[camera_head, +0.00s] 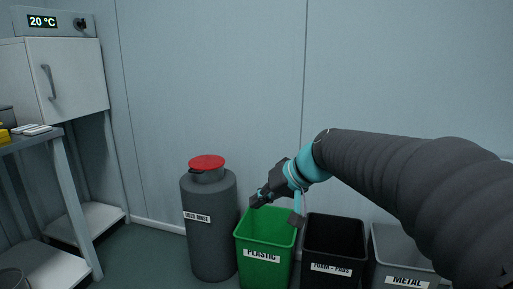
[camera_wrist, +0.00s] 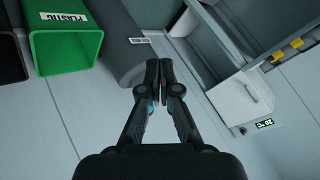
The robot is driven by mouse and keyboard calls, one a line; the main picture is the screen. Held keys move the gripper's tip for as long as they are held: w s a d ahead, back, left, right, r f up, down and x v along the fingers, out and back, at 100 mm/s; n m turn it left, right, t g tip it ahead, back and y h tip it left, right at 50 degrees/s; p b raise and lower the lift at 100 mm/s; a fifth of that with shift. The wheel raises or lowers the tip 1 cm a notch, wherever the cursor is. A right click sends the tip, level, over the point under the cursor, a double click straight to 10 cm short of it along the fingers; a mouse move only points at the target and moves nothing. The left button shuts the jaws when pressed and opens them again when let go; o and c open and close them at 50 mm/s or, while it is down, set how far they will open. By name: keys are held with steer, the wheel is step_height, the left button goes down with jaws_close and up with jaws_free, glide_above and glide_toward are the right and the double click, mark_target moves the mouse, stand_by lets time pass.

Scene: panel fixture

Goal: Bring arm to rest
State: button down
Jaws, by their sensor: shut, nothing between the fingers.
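My arm, in a dark ribbed sleeve, reaches in from the right in the head view. My gripper (camera_head: 257,199) is above the green plastic bin (camera_head: 264,256), near its upper left, and holds nothing. In the wrist view the fingertips of my gripper (camera_wrist: 159,68) are together. The green bin (camera_wrist: 66,51) shows at the upper left of that view, apart from the fingers.
A grey used-rinse drum (camera_head: 211,235) with a red lid stands left of the green bin. A black foam-pads bin (camera_head: 333,245) and a grey metal bin (camera_head: 403,257) stand to the right. A bench (camera_head: 75,205) and white cabinet (camera_head: 68,78) are left. The wall behind is bare.

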steer(key=s+d+f+m+h+p, duration=0.1)
steer(key=s+d+f+h, duration=0.1)
steer(key=s+d, duration=0.3)
steer(key=s+d+f+m+h+p, duration=0.1)
steer(key=s+d, duration=0.4)
steer(key=s, duration=0.6)
steer(key=s+d+f+h+p, duration=0.1)
steer(key=s+d+f+h, duration=0.2)
steer(key=s, duration=0.5)
steer(key=shift+d+f+m+t+h, duration=0.15)
steer(key=shift+d+m+t+h, duration=0.25)
steer(key=shift+d+h, duration=0.6)
steer(key=shift+s+d, duration=0.1)
steer(key=shift+d, duration=0.05)
